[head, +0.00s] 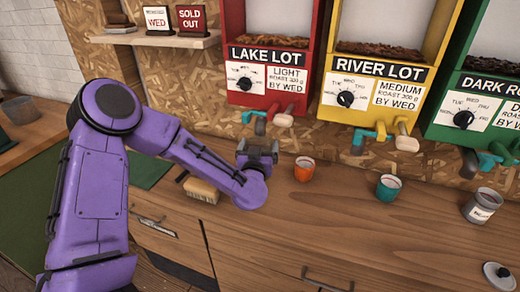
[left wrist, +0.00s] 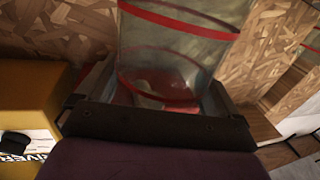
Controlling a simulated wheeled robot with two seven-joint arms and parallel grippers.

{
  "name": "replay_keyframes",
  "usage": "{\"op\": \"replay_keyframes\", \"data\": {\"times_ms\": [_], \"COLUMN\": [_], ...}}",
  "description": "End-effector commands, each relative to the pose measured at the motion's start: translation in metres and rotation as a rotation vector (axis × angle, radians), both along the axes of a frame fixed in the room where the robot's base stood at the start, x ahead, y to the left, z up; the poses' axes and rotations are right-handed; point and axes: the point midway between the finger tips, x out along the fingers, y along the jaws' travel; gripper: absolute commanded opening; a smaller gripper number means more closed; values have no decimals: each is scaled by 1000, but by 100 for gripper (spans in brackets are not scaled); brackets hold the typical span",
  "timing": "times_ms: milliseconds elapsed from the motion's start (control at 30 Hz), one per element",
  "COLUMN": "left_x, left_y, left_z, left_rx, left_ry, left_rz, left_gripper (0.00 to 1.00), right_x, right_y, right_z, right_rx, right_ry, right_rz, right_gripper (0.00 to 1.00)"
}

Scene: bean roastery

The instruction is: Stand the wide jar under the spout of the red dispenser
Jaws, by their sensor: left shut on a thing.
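The red dispenser (head: 266,70), labelled LAKE LOT, hangs on the board wall, with its spout (head: 283,120) low at its right. My left gripper (head: 258,152) is just below and left of that spout, above the counter. In the left wrist view, my left gripper is shut on a clear glass jar with red bands (left wrist: 178,45), which seems to be the wide jar. In the head view the gripper hides the jar. I cannot tell whether its base touches the counter. My right gripper is out of view.
An orange cup (head: 304,169) stands close right of the gripper, a teal cup (head: 388,187) farther right, and a grey labelled jar (head: 482,206) at far right. A brush (head: 201,191) lies below the arm. The yellow dispenser (head: 375,75) hangs beside the red one.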

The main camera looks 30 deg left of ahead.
Motion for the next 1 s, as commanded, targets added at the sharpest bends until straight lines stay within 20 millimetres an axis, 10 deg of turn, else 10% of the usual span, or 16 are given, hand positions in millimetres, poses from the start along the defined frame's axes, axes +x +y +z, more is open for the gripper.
{"op": "replay_keyframes", "data": {"times_ms": [733,767,1000], "left_x": [16,16,16], "left_y": [7,8,8], "left_z": [-40,-39,-37], "left_rx": [0,0,0], "left_ry": [-2,-1,-1], "left_rz": [-2,-2,-2], "left_gripper": [34,100,100], "right_x": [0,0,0], "right_y": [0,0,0], "right_z": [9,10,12], "right_rx": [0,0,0], "right_ry": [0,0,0], "right_rz": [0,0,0], "right_gripper": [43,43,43]}}
